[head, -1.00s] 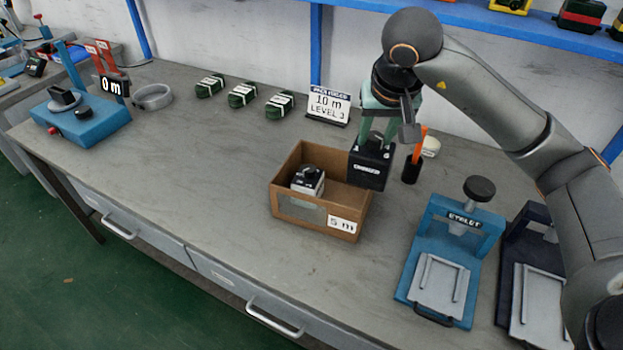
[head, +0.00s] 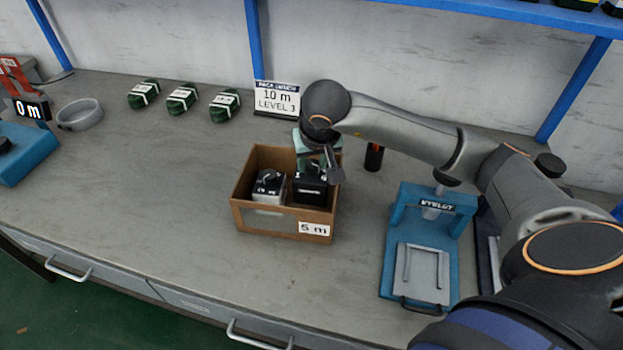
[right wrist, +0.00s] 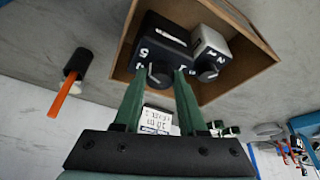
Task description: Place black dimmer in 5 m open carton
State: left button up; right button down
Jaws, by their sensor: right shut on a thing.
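The open carton (head: 262,220) labelled 5 m stands on the bench in the middle of the head view. The black dimmer (head: 309,190) is inside its right part, beside a light grey dimmer (head: 270,184) on the left. My right gripper (head: 312,172) reaches down into the carton from above and is shut on the black dimmer. In the right wrist view the fingertips (right wrist: 163,78) grip the knob of the black dimmer (right wrist: 157,45), with the grey dimmer (right wrist: 212,50) next to it. Whether the black dimmer touches the carton floor is hidden. My left gripper is not in view.
A blue press stand (head: 392,250) is right of the carton. A 10 m level 3 sign (head: 277,98) and several green coils (head: 182,98) stand behind it. The bench left of the carton is clear.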

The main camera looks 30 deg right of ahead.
aim_at(313, 175)
jog(key=shift+f, duration=2.5)
jog(key=shift+f, duration=0.1)
jog(key=shift+f+b, duration=0.15)
jog(key=shift+b, duration=0.15)
jog(key=shift+c, duration=2.4)
grip_release()
jog(key=shift+r+p, duration=0.25)
jog(key=shift+p, duration=0.05)
jog(key=shift+r, duration=0.4)
jog(key=v, duration=1.1)
